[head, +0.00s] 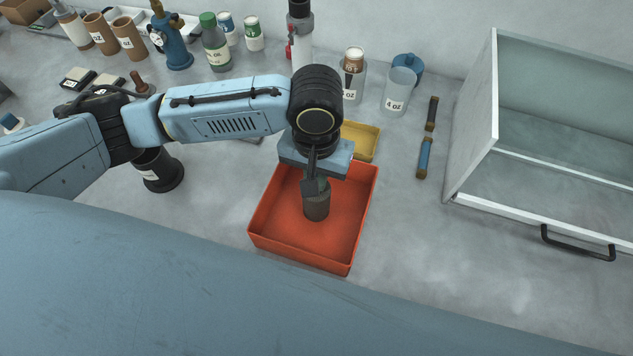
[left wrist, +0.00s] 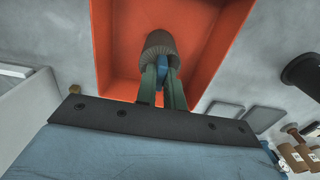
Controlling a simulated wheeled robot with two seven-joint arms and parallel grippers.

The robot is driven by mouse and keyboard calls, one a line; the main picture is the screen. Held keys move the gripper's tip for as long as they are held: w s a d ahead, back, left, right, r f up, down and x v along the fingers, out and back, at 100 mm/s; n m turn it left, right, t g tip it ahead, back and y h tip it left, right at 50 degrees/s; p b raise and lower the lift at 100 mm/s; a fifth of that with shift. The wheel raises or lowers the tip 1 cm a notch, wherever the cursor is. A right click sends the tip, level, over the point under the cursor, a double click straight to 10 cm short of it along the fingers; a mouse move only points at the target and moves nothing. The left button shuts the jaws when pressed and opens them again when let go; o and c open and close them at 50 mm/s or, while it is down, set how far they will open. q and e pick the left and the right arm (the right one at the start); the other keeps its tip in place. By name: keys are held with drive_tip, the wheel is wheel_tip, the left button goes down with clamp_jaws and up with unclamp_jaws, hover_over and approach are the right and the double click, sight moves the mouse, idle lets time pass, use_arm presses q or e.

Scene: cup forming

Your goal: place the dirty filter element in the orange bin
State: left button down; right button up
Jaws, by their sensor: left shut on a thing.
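The orange bin (head: 268,240) stands on the grey bench in the middle of the head view; its floor and walls also show in the left wrist view (left wrist: 115,60). My left gripper (head: 316,188) points down over the bin, shut on the dark, grey-brown filter element (head: 316,208). In the left wrist view the ribbed filter element (left wrist: 159,42) sits at the tips of the green fingers (left wrist: 162,85), inside the bin's outline. I cannot tell whether its lower end touches the bin floor. My right gripper is not in view.
A yellow tray (head: 362,140) stands just behind the bin. Bottles and cups line the back; a black cylinder (head: 160,172) stands left.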

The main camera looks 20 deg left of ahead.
use_arm(q)
drive_tip(key=shift+f, duration=1.2)
drive_tip(key=c, duration=1.5)
unclamp_jaws()
drive_tip(key=shift+f, duration=0.1)
wheel_tip(320, 180, up, 12)
drive_tip(key=p, duration=0.1)
